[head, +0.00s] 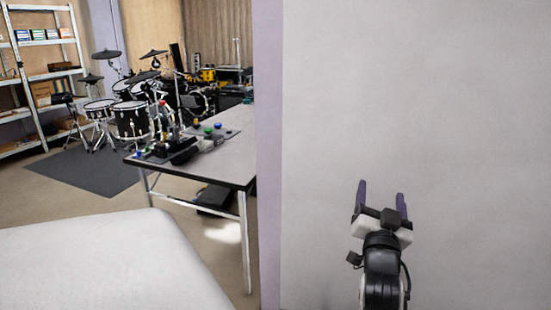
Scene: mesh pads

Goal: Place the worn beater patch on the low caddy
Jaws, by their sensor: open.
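My gripper (381,194) is at the lower right in the head view. It points upward in the picture, its two dark purple fingers apart with nothing between them. Behind it is only a plain pale wall. I cannot make out a worn beater patch in this view. I cannot identify a low caddy either.
A table (222,163) with small coloured items stands left of the wall edge (268,170). A drum kit (135,115) on a dark mat (85,168) and shelves (35,85) are farther back. A white rounded surface (110,262) fills the lower left.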

